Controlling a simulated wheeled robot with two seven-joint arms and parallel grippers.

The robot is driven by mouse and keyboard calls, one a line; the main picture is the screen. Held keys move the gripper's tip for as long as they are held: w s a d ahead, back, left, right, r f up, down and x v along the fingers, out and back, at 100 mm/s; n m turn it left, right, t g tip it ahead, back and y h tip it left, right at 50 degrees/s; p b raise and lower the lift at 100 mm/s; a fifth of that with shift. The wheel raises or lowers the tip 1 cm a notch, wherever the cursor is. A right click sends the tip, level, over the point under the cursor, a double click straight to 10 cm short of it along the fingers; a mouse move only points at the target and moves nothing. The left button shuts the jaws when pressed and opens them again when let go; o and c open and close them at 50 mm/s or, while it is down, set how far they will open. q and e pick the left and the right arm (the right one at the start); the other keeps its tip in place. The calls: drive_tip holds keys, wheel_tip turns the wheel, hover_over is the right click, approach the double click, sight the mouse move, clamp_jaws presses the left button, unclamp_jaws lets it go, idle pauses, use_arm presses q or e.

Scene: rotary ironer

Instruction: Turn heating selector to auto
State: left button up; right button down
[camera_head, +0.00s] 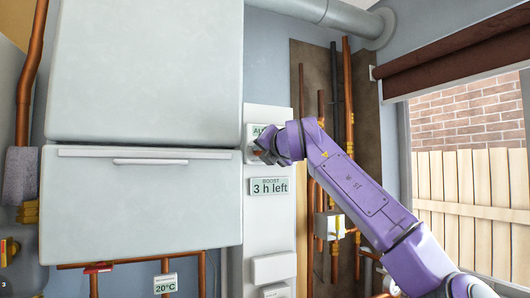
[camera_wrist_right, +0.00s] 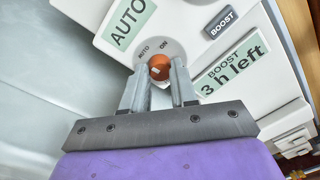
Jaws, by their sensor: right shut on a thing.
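The heating selector is an orange-brown round knob (camera_wrist_right: 159,67) with a pale mark on its face, set in a grey dial on the white control panel (camera_head: 270,225). The dial prints "AUTO" and "ON" beside the knob. My right gripper (camera_wrist_right: 158,78) is shut on the knob, with one finger on each side, in the right wrist view. In the head view my right gripper (camera_head: 267,146) reaches the panel and hides most of the dial. A green "AUTO" label (camera_wrist_right: 128,20) sits by the dial. My left gripper is not in view.
A "BOOST" button (camera_wrist_right: 221,22) and a "BOOST 3 h left" display (camera_head: 270,187) are close to the dial. A large white boiler (camera_head: 140,210) stands left of the panel.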

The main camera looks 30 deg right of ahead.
drive_tip(key=shift+w+f+m, duration=0.1)
drive_tip(key=shift+f+m, duration=0.15)
drive_tip(key=shift+m, duration=0.35)
drive_tip(key=c, duration=1.1)
unclamp_jaws()
drive_tip(key=shift+o, duration=1.1)
drive_tip(key=shift+w+a, duration=0.1)
drive_tip(key=shift+w, duration=0.2)
drive_tip(key=s+b, duration=0.6)
drive_tip(key=s, duration=0.4)
drive_tip(key=shift+s+a+r, duration=0.2)
drive_tip(key=shift+s+a, duration=0.05)
drive_tip(key=shift+a, duration=0.2)
